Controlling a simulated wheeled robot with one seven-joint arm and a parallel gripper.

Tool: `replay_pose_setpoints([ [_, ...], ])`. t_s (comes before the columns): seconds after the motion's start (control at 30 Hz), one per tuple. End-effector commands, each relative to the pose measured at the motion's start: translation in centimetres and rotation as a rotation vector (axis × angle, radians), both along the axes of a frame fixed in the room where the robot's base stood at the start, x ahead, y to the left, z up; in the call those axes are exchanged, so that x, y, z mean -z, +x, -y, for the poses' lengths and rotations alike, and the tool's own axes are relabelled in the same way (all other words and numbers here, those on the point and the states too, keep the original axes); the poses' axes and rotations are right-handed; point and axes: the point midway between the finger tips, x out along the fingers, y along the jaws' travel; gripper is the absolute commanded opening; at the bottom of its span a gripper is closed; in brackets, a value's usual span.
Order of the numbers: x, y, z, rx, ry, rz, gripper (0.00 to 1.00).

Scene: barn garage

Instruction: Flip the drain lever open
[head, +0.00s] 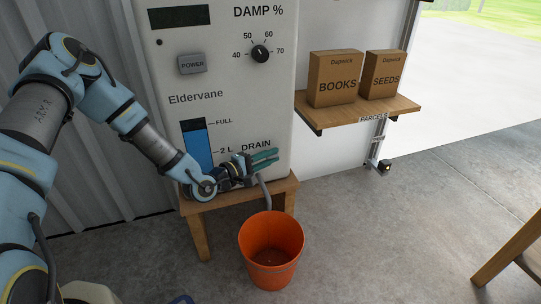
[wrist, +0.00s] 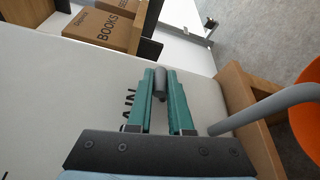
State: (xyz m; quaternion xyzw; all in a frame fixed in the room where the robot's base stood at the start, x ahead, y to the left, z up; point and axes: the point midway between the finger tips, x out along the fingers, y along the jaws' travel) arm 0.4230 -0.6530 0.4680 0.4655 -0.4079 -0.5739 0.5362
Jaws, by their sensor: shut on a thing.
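The white Eldervane dehumidifier (head: 222,80) stands on a wooden stand (head: 275,188). Its drain lever, a dark grey cylinder (wrist: 160,78), shows between the green fingertips in the wrist view. My gripper (head: 265,158) is at the DRAIN label (head: 256,144), low on the machine's front, and its fingers are shut on the lever; it also shows in the wrist view (wrist: 161,86). In the head view the lever is hidden by the fingers. A grey drain spout (head: 264,191) curves down below the gripper, over an orange bucket (head: 271,230) on the floor.
The gauge (head: 198,145) shows blue nearly up to FULL. A wooden shelf (head: 375,110) on the right holds boxes marked BOOKS (head: 333,78) and SEEDS (head: 384,75). A wooden table leg (head: 505,252) stands at far right. The concrete floor between it and the bucket is clear.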

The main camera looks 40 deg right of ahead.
Motion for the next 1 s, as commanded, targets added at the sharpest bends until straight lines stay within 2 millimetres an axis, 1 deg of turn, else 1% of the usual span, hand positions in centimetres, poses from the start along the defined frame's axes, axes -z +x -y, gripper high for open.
replay_pose_setpoints([
  [0.3,-0.1,0.2,0.0,-0.004,-0.002,0.001,0.00],
  [0.33,-0.1,0.2,0.0,-0.004,-0.002,0.001,0.22],
  [0.57,0.0,0.1,0.0,-0.002,-0.001,0.001,0.48],
  [0.87,-0.1,0.1,-0.2,-0.002,0.000,0.001,0.48],
  [0.97,-0.2,0.2,-1.1,-0.004,0.001,0.000,0.48],
  [1.0,-0.2,0.2,-1.7,-0.004,0.001,-0.001,0.48],
])
